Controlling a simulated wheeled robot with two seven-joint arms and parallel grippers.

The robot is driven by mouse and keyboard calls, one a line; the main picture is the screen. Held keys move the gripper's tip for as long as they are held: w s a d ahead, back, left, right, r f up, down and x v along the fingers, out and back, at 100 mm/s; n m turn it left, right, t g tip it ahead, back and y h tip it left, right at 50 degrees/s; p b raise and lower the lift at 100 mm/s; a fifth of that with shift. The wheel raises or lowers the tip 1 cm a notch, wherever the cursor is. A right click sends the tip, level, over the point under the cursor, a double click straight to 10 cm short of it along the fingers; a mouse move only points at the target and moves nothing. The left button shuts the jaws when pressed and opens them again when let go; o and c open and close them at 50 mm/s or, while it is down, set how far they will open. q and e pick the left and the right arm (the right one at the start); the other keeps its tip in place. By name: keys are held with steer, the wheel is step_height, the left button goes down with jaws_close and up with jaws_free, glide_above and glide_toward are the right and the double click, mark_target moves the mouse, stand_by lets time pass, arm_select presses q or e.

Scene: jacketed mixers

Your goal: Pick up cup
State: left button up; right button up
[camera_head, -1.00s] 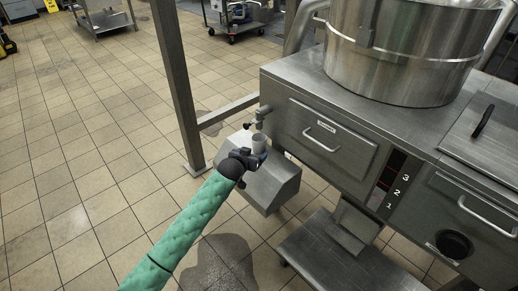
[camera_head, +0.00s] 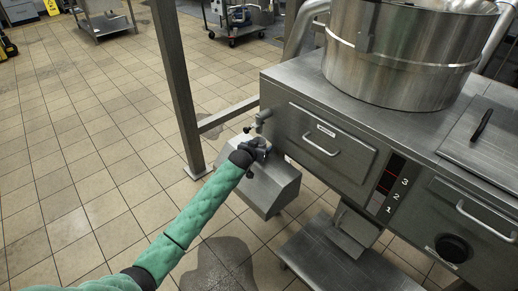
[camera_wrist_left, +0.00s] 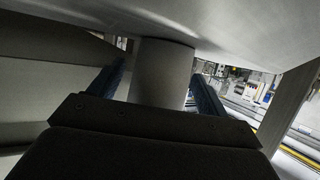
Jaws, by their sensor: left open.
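The cup (camera_wrist_left: 162,72) shows in the left wrist view as a plain grey cylinder standing between the two fingers of my left gripper (camera_wrist_left: 160,90). The fingers are apart, one on each side of it; I cannot tell if either touches it. In the head view my left gripper (camera_head: 260,147) is beside the tap of the metal cabinet, above a sloped metal box. The cup cannot be made out clearly there. My right gripper is not in view.
The tap (camera_head: 263,117) projects from the steel cabinet (camera_head: 345,150) close to my gripper. The sloped metal box (camera_head: 272,185) is just below. A steel post (camera_head: 175,80) stands to the left. A large mixing kettle (camera_head: 390,60) sits on top.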

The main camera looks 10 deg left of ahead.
arm_select(q)
steer(key=c, duration=0.8)
steer(key=shift+c, duration=0.2)
steer(key=shift+r, duration=0.1)
